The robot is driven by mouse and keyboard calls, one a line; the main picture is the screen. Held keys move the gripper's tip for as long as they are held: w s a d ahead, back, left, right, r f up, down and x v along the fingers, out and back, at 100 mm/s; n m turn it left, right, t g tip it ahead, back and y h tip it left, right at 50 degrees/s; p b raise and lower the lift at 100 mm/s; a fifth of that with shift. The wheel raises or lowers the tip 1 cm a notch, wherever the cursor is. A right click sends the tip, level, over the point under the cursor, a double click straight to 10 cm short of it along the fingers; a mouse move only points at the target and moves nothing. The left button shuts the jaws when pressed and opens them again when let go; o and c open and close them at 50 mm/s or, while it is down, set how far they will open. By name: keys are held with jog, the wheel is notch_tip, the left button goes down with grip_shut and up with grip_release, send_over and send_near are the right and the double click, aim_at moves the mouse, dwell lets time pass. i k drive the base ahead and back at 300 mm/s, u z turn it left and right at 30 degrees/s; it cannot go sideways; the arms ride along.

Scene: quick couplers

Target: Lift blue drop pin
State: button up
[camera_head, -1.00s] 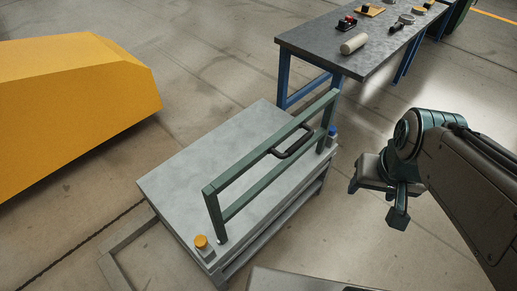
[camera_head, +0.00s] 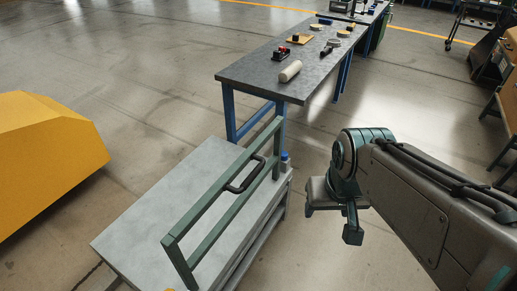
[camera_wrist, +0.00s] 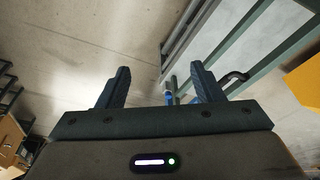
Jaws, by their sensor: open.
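The blue drop pin (camera_head: 285,157) stands upright at the far right corner of a grey cart, by the foot of its green frame. Only its blue top and a pale lower part show. It also shows in the wrist view, as a small blue spot (camera_wrist: 169,97) between the fingers and nearer the right one. My gripper (camera_wrist: 160,70) is open and empty, its two dark fingers spread apart. In the head view my gripper (camera_head: 331,221) hangs to the right of the cart and the pin, clear of both.
The grey cart (camera_head: 140,235) carries a green frame (camera_head: 212,233) with a black handle (camera_head: 244,175). A workbench (camera_head: 262,80) with several tools and a pale cylinder (camera_head: 290,71) stands behind. A yellow block (camera_head: 45,155) is at left. Open floor lies right of the cart.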

aim_at(283, 157)
jog(key=z, duration=0.65)
jog(key=i, duration=0.7)
jog(key=z, duration=0.65)
jog(key=i, duration=0.85)
jog(key=u, duration=0.85)
jog(key=i, duration=0.65)
jog(key=u, duration=0.7)
